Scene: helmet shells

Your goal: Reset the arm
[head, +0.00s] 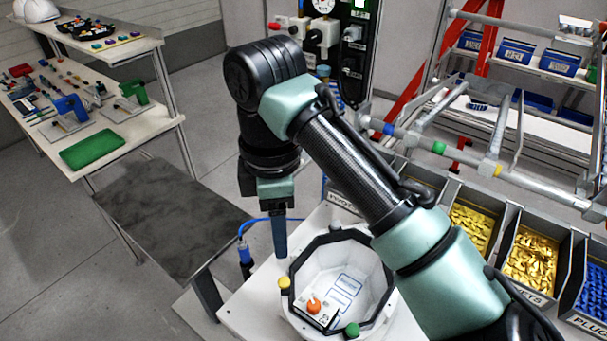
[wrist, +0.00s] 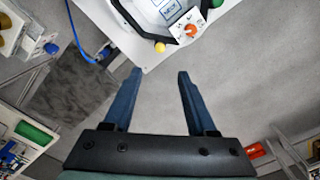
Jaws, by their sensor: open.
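My arm reaches in from the lower right of the head view, bends at a black elbow joint and hangs down. My gripper (head: 279,240) points downward there, with one blue finger showing, beside the left edge of a white octagonal tub with a black rim (head: 303,260). In the wrist view my gripper (wrist: 159,73) has its two blue fingers wide apart, with only grey floor and a corner of the white table between them. It holds nothing. The tub also shows at the top of the wrist view (wrist: 185,40), beyond the fingertips.
The tub stands on a white table (head: 238,310), with an orange knob (head: 314,305) on a panel in it. A dark grey low table (head: 165,215) is at left, by a bench with a green tray (head: 92,151). Bins of yellow parts (head: 533,262) and a metal frame (head: 490,165) stand at right.

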